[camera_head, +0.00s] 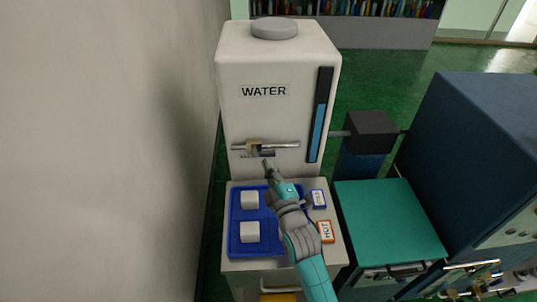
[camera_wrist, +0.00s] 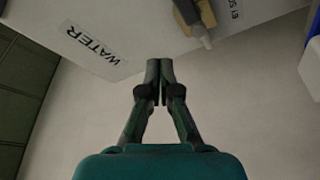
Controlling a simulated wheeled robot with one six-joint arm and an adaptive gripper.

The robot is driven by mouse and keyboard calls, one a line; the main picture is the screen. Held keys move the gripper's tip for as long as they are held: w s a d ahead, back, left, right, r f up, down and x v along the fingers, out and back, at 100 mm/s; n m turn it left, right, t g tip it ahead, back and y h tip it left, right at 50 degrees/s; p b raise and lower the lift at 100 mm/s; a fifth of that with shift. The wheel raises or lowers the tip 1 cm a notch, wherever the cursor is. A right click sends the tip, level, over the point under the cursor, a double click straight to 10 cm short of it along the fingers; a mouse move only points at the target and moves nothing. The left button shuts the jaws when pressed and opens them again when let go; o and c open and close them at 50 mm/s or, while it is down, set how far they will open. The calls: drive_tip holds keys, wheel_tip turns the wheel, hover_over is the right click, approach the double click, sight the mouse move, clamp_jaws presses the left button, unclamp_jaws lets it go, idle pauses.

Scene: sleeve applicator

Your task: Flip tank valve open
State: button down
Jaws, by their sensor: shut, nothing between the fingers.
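A white water tank (camera_head: 238,110) stands against the wall, with a "WATER" label that also shows in the wrist view (camera_wrist: 92,48). In the wrist view, part of the brass valve (camera_wrist: 187,12) and a grey rod end show at the top edge; the rest is cut off. My gripper (camera_head: 267,163) is just below the valve, fingers pointing up toward the tank. In the wrist view its fingertips (camera_wrist: 160,68) are together and empty, apart from the valve. I cannot tell the exact gap.
A blue tray (camera_head: 236,239) with white blocks lies on the stand below the tank. Small "HOT" (camera_head: 326,232) and blue-edged (camera_head: 318,199) cards lie beside it. A teal-topped unit (camera_head: 390,220) and a dark blue cabinet (camera_head: 480,150) stand to the right.

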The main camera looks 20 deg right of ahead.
drive_tip(key=shift+s+a+f, duration=0.2)
drive_tip(key=shift+s, duration=0.45)
drive_tip(key=shift+s+a+f, duration=0.2)
drive_tip(key=shift+s, duration=0.45)
drive_tip(key=s+f+m, duration=0.1)
drive_tip(key=s+f, duration=0.1)
drive_tip(key=s, duration=0.1)
drive_tip(key=s+f, duration=0.2)
drive_tip(key=s, duration=0.2)
drive_tip(key=s+f+m+g, duration=0.1)
drive_tip(key=s+f, duration=0.2)
drive_tip(key=s, duration=0.1)
drive_tip(key=shift+a+m, duration=0.2)
drive_tip(key=shift+m, duration=0.1)
drive_tip(key=s+m+g, duration=0.4)
drive_tip(key=s+m, duration=0.5)
drive_tip(key=s, duration=2.4)
drive_tip(key=shift+s+a, duration=0.15)
drive_tip(key=shift+s, duration=0.25)
drive_tip(key=shift+r, duration=0.1)
